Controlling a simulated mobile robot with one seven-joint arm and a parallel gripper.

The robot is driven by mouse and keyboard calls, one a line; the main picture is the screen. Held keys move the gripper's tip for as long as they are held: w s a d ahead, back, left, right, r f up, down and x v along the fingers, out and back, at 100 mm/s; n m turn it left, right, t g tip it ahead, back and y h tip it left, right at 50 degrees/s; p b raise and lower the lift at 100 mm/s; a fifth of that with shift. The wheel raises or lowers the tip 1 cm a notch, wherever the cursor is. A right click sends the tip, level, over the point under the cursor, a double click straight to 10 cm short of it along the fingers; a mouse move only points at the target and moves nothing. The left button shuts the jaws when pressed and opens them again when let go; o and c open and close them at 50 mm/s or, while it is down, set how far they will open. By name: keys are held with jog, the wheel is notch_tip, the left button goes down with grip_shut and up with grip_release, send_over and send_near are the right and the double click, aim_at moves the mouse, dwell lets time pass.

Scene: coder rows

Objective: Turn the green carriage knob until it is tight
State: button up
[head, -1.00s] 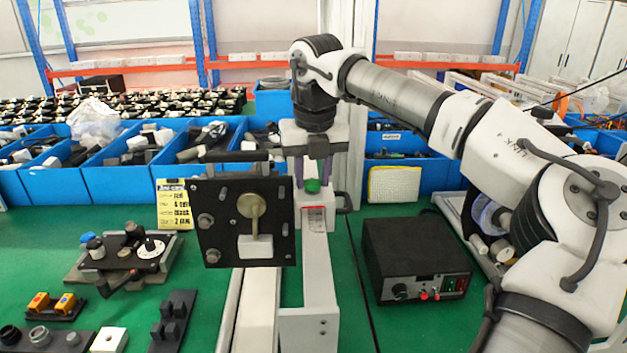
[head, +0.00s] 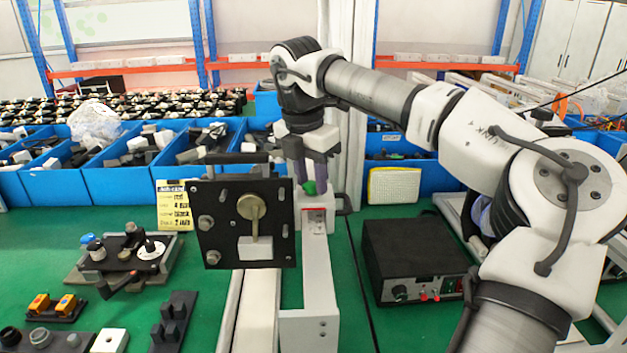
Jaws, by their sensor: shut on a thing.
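The green carriage knob (head: 310,187) sits on top of the light-coloured carriage (head: 318,208) on the white rail. My gripper (head: 309,186) points down over it, with its purple-grey fingers on either side of the knob. It is shut on the knob. The gripper body is turned and leans a little to the left above the knob. The knob's lower edge and thread are hidden.
A black upright plate (head: 220,222) with a brass disc stands just left of the carriage. A black power box (head: 415,258) is to the right. Blue bins (head: 117,180) line the back, and a fixture (head: 125,255) sits at left.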

jog(key=o, duration=0.9)
jog(key=shift+o, duration=0.2)
